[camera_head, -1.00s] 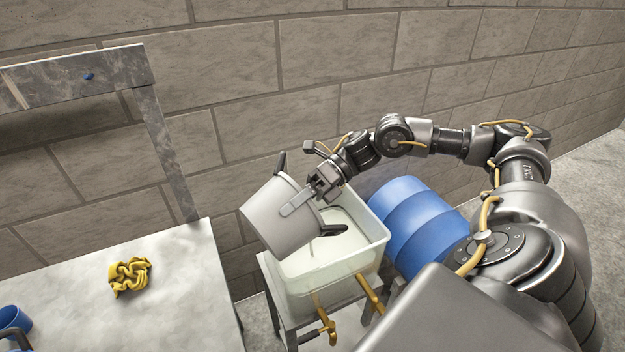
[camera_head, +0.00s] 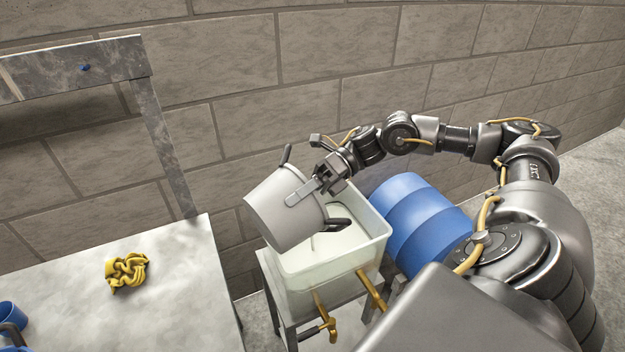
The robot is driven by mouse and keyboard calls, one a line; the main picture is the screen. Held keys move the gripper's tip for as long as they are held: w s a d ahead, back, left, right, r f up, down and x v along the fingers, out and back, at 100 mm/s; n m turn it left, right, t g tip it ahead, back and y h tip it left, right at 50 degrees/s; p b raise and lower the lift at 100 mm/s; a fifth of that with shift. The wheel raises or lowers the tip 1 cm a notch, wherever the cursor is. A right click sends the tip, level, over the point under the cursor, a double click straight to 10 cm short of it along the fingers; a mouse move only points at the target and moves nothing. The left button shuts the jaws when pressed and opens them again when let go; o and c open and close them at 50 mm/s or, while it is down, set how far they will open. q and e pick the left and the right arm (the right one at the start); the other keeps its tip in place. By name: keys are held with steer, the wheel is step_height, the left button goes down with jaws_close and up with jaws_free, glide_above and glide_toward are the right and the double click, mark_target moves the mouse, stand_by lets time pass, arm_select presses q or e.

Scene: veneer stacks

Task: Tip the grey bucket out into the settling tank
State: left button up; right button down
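The grey bucket (camera_head: 282,212) has black handles and is tilted over the left part of the settling tank (camera_head: 312,284), its mouth turned to the right. Its inside is hidden from me. The tank is a pale open tub holding whitish liquid, with brass taps low on its front. My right gripper (camera_head: 318,188) is shut on the bucket's grip plate near the rim, above the tank. A thin line shows below the rim over the liquid; I cannot tell if it is pouring liquid. My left gripper is not in view.
The tank stands on a grey stand (camera_head: 283,318). A grey table (camera_head: 185,285) at left bears a yellow cloth (camera_head: 127,272) and a blue vessel (camera_head: 12,316). A block wall (camera_head: 330,60) stands behind.

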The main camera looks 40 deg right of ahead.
mark_target(276, 215)
steer(key=shift+d+r+y+b, duration=0.25)
steer(key=shift+d+y+b, duration=0.45)
steer(key=shift+d+b, duration=0.25)
stand_by(0.6)
